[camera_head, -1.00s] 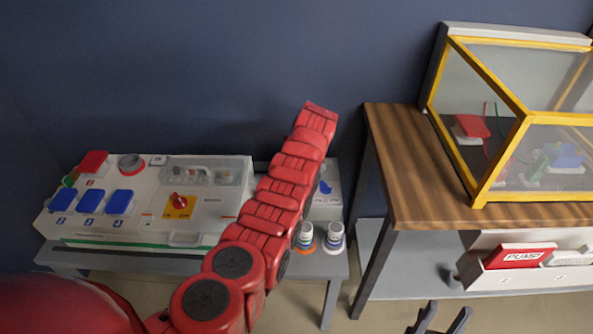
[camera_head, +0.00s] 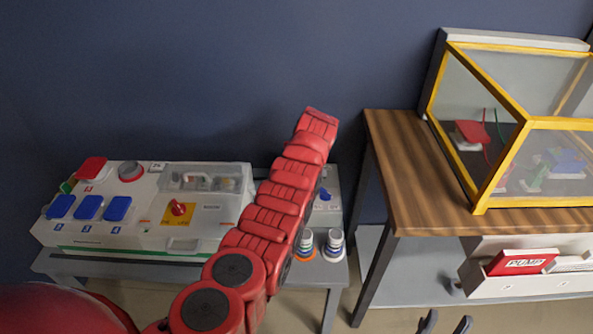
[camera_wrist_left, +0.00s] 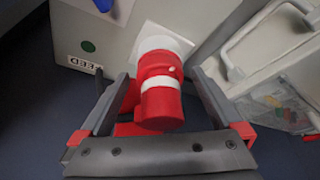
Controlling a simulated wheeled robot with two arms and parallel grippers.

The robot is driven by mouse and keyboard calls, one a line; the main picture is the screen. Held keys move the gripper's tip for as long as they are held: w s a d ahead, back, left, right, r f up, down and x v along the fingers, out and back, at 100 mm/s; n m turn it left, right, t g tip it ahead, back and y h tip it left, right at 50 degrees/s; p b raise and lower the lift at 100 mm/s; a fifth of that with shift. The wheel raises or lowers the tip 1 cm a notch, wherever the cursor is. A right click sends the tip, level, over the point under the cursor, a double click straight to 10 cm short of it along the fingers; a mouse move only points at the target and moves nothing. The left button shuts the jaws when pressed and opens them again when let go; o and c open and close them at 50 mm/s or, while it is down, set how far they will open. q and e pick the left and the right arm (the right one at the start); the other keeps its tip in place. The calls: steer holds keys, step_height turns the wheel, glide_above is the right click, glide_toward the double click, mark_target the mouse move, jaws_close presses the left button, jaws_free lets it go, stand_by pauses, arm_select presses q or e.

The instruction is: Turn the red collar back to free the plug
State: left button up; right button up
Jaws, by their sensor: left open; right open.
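In the left wrist view, a red plug with a red collar (camera_wrist_left: 159,67) and a white band sits at a white plate (camera_wrist_left: 164,38) on a grey box face. Which red section turns is hard to tell. My left gripper (camera_wrist_left: 160,82) is open, with one finger on each side of the plug; whether the fingers touch it is not clear. In the head view my left arm reaches up across the picture, and its gripper and the plug do not show. My right gripper (camera_head: 445,324) is open and empty at the bottom edge.
A white socket box (camera_head: 140,210) with blue and red lids stands on a grey bench (camera_head: 62,262) at left. Small ringed cylinders (camera_head: 333,242) stand near its right end. A wooden table (camera_head: 400,170) carries a yellow-framed clear case (camera_head: 502,108). A bin holds a red PUMP label (camera_head: 523,262).

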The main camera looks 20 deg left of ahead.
arm_select(q)
steer(key=p+v, duration=0.4)
steer(key=v, duration=1.3)
steer(key=shift+p, duration=0.4)
steer(key=shift+w+d, duration=0.1)
